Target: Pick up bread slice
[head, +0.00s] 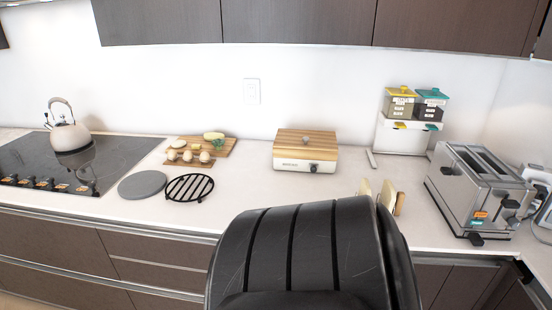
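Pale bread slices stand upright on the counter right of centre. One bread slice (388,194) shows at the right and another (365,187) at the left of the group. A brown wooden piece (400,203) is beside them, perhaps part of a holder. Their lower parts are hidden behind a large black part of my own body at the bottom centre. Neither of my grippers can be seen, so what they hold is not shown.
A metal toaster (476,185) stands right of the bread. A wood-topped appliance (305,153) is behind it to the left. A black trivet (190,188), a grey disc (142,184) and a kettle (69,130) are farther left. Bare counter (245,185) lies between trivet and appliance.

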